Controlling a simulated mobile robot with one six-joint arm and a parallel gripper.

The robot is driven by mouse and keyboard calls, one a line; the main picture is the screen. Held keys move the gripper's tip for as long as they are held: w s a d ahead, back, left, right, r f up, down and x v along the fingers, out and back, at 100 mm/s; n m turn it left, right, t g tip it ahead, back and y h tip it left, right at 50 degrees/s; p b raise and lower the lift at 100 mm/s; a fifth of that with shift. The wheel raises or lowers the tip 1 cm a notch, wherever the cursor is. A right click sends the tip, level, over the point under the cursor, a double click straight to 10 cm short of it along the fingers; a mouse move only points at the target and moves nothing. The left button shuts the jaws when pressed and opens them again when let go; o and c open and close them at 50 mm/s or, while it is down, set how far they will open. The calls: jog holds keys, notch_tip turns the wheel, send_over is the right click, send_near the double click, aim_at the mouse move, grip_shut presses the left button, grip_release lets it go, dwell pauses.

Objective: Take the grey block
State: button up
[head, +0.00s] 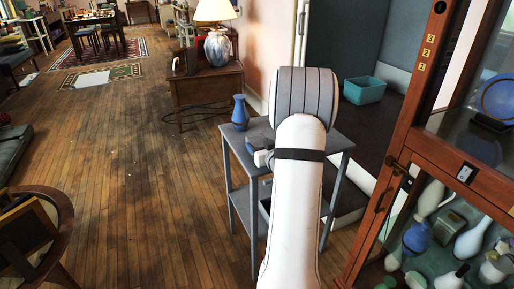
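A small grey, box-shaped thing (451,222) stands among vases behind the glass of the wooden cabinet (397,160) at the right. It looks like a grey block, but its small size leaves this unsure. My white arm rises in front of the grey side table (229,140). My gripper (262,150) shows only in part, as dark and pale pieces left of the arm over the table. Its fingertips are not clear, and whether it holds anything is hidden. The arm covers much of the tabletop.
A blue vase (240,112) stands at the table's back left corner. A teal bin (364,90) sits behind, on a dark surface. A wooden chair (35,235) is at lower left. The wooden floor at left centre is clear.

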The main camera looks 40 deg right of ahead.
aim_at(261, 143)
jog(key=c, duration=0.6)
jog(key=shift+r+p, duration=1.25)
jog(key=shift+r, duration=3.75)
